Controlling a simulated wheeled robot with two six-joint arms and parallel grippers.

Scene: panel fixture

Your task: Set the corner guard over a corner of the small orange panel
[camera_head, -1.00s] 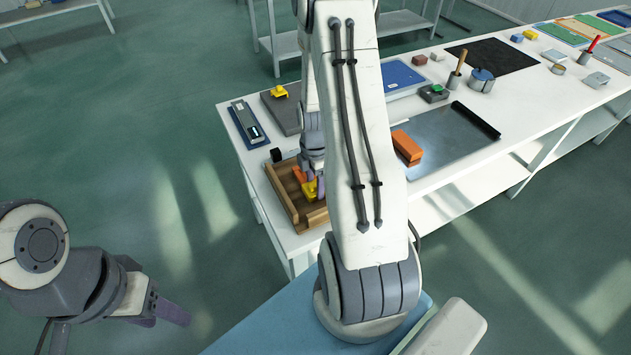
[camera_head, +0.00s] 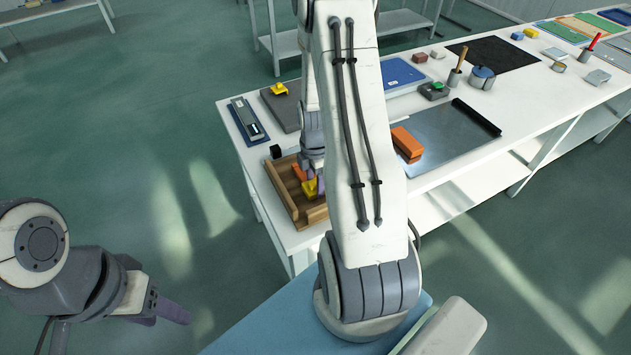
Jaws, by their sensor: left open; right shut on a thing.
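The small orange panel (camera_head: 299,173) shows only as a small orange patch in a wooden fixture (camera_head: 314,216) on the near left of the table. My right gripper (camera_head: 315,184) is at the fixture, shut on a yellow corner guard (camera_head: 309,188). The guard is right beside the orange patch. My arm hides part of this area, so I cannot tell whether the guard touches the panel or sits over a corner. My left gripper (camera_head: 172,311) is open and empty at the lower left, over the floor and away from the table.
A yellow piece (camera_head: 279,89) sits on a grey slab (camera_head: 285,110) behind the fixture. A blue device (camera_head: 247,122) lies to its left. Orange blocks (camera_head: 407,143) rest on a metal sheet (camera_head: 450,137) to the right. My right arm blocks the middle of the view.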

